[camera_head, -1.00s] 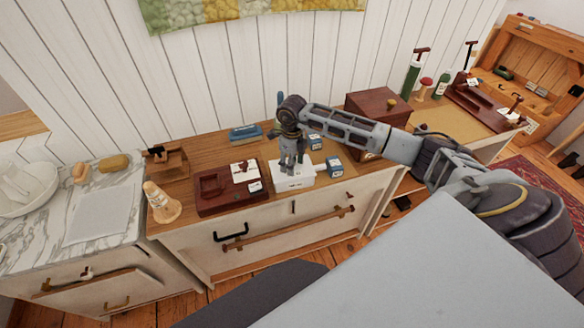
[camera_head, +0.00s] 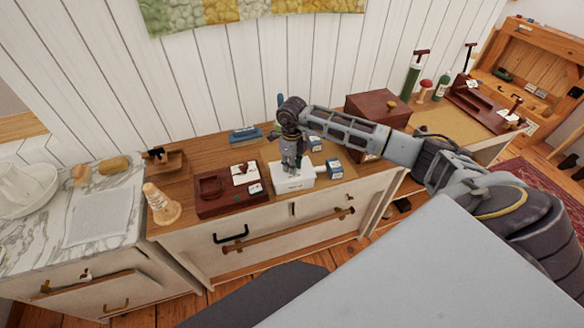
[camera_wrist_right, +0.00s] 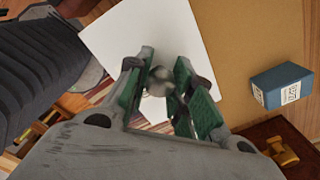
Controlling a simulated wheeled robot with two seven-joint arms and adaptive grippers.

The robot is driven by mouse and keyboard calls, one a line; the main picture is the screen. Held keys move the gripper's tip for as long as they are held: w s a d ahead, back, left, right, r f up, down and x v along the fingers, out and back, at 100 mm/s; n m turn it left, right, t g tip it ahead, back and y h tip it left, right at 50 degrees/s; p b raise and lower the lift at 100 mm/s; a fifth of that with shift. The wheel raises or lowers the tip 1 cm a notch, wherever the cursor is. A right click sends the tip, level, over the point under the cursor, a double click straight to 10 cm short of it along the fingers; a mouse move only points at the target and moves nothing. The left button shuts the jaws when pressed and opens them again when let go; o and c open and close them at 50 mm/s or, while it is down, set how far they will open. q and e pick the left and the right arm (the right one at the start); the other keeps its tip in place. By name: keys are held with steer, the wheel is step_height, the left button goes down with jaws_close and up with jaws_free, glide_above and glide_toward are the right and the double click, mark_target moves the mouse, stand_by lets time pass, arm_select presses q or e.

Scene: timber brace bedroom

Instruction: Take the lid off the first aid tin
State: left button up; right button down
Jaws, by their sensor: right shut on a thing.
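The first aid tin (camera_head: 294,184) is a white box with a small label on its front, on the wooden counter. My right gripper (camera_head: 291,170) points down over the tin from above. In the right wrist view my right gripper (camera_wrist_right: 163,88) is shut on the round metallic knob (camera_wrist_right: 159,78) of the white lid (camera_wrist_right: 122,38). The fingers hide part of the knob and lid. I cannot tell whether there is a gap between lid and tin. My left gripper is not in view.
A dark red tray (camera_head: 222,205) with cards stands close left of the tin. Small blue boxes (camera_head: 334,168) stand close right, and a dark red chest (camera_head: 372,105) is behind on the right. A pale cone-shaped object (camera_head: 161,206) stands at the counter's left end.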

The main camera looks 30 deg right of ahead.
steer(key=shift+r, duration=0.15)
step_height(320, 180, up, 8)
steer(key=shift+f+b, duration=0.1)
steer(key=shift+b, duration=0.5)
steer(key=shift+r, duration=1)
